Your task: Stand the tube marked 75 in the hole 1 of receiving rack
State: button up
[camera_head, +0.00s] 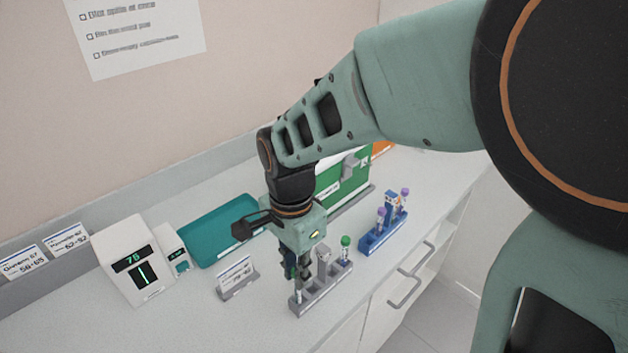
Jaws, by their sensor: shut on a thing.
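My gripper (299,274) points down over the left end of a grey rack (322,298) near the counter's front edge. It is shut on a tube, of which only a small part (298,295) shows below the fingers; its mark cannot be read. I cannot tell whether the tube's lower end is inside the leftmost hole or just above it. A green-capped tube (346,246) stands upright at the right end of the grey rack. The hole numbers cannot be read.
A card holder (238,278) stands left of the rack. A teal tray (215,229) and green box (346,183) lie behind. A blue rack (372,243) holds purple-capped tubes at right.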

jog(key=shift+f+b, duration=0.3)
jog(key=shift+f, duration=0.2)
jog(key=o, duration=0.9)
notch_tip(320, 180, up, 8)
jog(key=shift+f, duration=0.25)
dwell(0.6)
